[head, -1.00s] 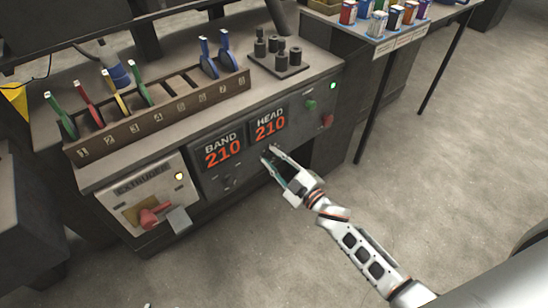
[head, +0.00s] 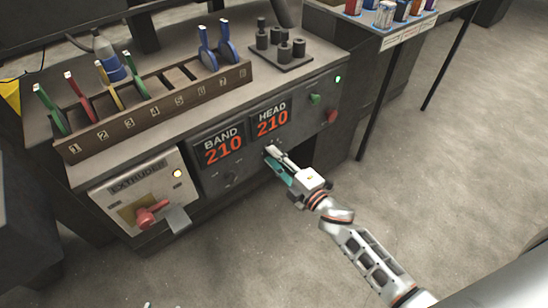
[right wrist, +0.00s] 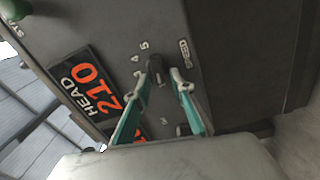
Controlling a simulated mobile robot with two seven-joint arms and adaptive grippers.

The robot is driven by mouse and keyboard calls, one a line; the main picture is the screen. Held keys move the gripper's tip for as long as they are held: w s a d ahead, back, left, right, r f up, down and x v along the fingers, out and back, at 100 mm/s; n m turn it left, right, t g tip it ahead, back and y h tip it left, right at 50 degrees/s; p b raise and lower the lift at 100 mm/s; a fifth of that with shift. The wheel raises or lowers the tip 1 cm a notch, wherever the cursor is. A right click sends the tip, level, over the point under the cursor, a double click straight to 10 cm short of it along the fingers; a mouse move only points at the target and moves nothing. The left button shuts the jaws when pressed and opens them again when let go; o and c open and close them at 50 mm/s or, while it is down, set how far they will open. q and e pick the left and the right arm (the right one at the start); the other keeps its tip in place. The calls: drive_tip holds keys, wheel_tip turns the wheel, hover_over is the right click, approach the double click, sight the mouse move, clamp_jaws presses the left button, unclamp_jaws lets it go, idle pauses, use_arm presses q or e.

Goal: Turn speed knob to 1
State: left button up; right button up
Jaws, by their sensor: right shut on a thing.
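The dark speed knob (right wrist: 155,66) sits on the grey panel beside the SPEED label (right wrist: 186,52), with small numbers around it. My right gripper (right wrist: 166,75) is shut on the knob, one teal-lined finger on each side. In the head view, my right gripper (head: 270,151) reaches the panel just below the HEAD display and covers the knob. Which number the knob points to cannot be made out. Tiny teal and white bits at the bottom edge of the head view look like the tips of my left gripper (head: 160,305); their opening cannot be judged.
The BAND display (head: 222,149) and HEAD display (head: 271,121) both read 210. A green button (head: 315,99) and a red button (head: 331,116) are to the right. The extruder box (head: 145,193) with its red switch is at left.

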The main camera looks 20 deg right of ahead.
idle(0.4)
drive_tip(key=o, duration=0.7)
drive_tip(key=shift+o, duration=0.2)
drive_tip(key=shift+d, duration=0.1)
drive_tip(key=v, duration=1.2)
